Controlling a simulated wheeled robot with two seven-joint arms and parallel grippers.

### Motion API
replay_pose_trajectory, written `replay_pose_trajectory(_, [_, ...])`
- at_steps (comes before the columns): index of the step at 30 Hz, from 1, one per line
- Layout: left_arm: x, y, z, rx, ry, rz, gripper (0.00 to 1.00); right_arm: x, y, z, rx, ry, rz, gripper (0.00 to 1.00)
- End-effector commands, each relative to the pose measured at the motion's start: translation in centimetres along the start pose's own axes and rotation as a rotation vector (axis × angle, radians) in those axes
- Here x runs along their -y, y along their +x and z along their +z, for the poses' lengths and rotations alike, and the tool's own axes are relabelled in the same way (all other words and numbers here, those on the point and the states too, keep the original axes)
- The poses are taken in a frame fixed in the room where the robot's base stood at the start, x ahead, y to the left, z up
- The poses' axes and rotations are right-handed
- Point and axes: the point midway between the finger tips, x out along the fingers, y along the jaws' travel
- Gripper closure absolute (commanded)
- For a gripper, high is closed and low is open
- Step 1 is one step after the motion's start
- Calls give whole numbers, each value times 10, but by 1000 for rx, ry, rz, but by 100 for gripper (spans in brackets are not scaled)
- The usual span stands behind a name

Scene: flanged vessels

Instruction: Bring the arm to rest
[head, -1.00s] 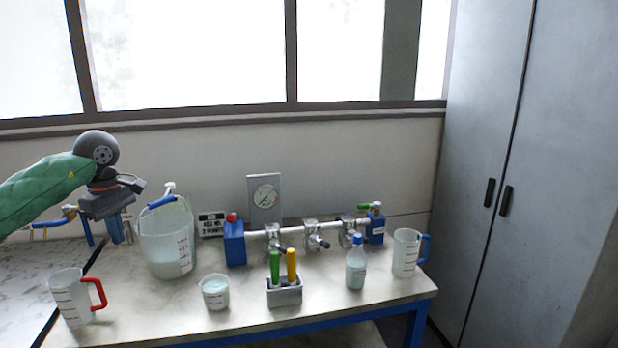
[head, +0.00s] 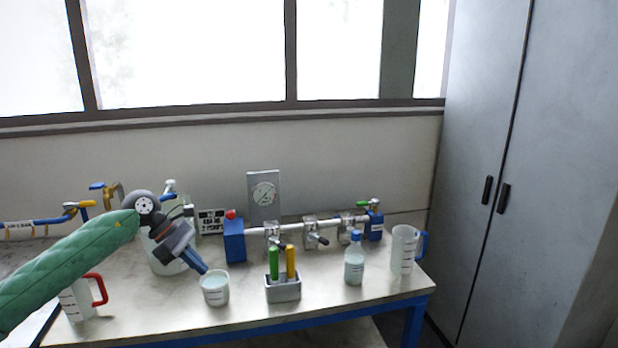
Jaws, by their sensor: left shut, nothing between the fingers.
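My left arm (head: 75,262), in a green quilted sleeve, reaches in from the lower left. My left gripper (head: 202,269) points down and to the right, with its blue fingers together and nothing held. Its tips appear just above or behind the rim of the small white cup (head: 215,290); I cannot tell whether they touch it. The arm and wrist hide much of the large translucent bucket (head: 160,262) and part of the red-handled jug (head: 78,300). My right gripper is not in view.
A grey cabinet (head: 550,160) closes off the right.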

Motion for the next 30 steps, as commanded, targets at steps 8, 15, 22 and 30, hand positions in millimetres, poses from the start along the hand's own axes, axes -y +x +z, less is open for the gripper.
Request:
replay_pose_trajectory(8, [-20,96,33,473,-311,26,100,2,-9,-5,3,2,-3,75])
replay_pose_trajectory(15, [-40,152,34,850,-678,39,100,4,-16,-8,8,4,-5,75])
replay_pose_trajectory(22, [-54,204,-3,1174,-1104,50,100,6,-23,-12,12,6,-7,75])
replay_pose_trajectory(30, [-46,277,-90,1484,-1662,82,100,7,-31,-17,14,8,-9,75])
